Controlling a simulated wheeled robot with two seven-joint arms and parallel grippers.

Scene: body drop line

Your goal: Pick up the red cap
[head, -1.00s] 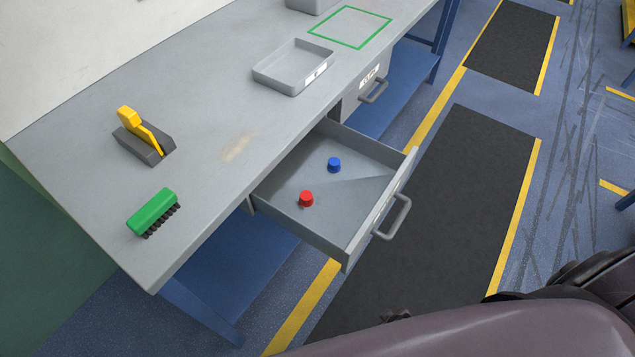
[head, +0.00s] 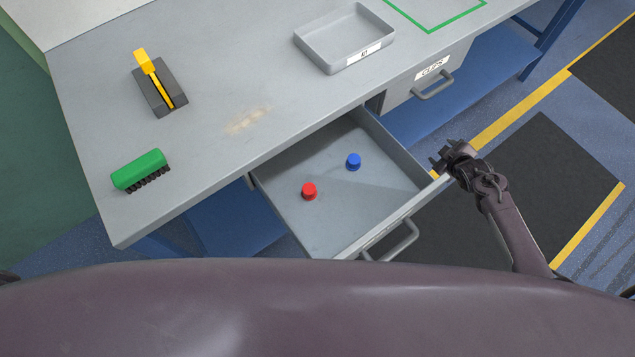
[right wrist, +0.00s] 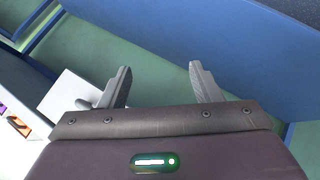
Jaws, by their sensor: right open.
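The red cap (head: 309,191) stands in the open drawer (head: 330,226), on the drawer floor left of the blue cap (head: 353,161). My right gripper (head: 438,158) is open and empty, near the drawer's right front corner and apart from the caps. In the right wrist view its two fingers (right wrist: 160,82) are spread with nothing between them. Neither cap shows in the right wrist view. My left gripper is not in view.
The grey bench (head: 215,100) bears a green brush (head: 140,170), a yellow-levered grey device (head: 158,88) and a shallow grey tray (head: 318,52). A closed drawer labelled CLIPS (head: 408,98) is right of the open one. The drawer handle (head: 392,243) juts out in front.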

